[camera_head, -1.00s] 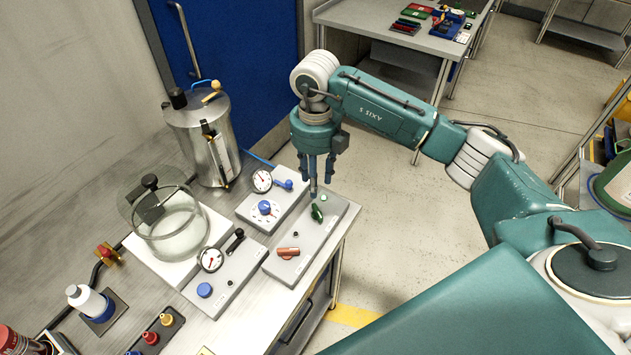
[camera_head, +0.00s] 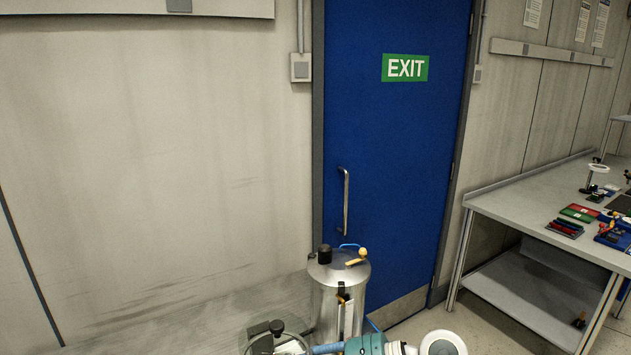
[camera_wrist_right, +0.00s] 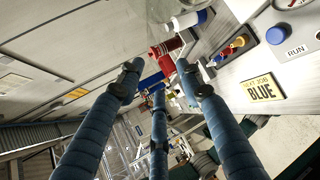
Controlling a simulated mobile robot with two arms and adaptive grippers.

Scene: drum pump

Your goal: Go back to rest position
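My right gripper (camera_head: 330,348) is at the bottom edge of the head view, in front of the lower part of a steel drum (camera_head: 325,300). Its blue fingers point left, and most of the hand and arm is cut off. In the right wrist view the three fingers of this gripper (camera_wrist_right: 157,75) stand apart with nothing between them. My left gripper is in neither view. The drum has a black cap and a yellow-handled valve (camera_head: 358,257) on its lid.
A blue exit door (camera_head: 400,150) stands behind the drum. A grey workbench (camera_head: 510,215) with small parts is on the right. The right wrist view shows a white bottle (camera_wrist_right: 185,22), a red container (camera_wrist_right: 162,48) and a yellow "BLUE" label (camera_wrist_right: 262,89).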

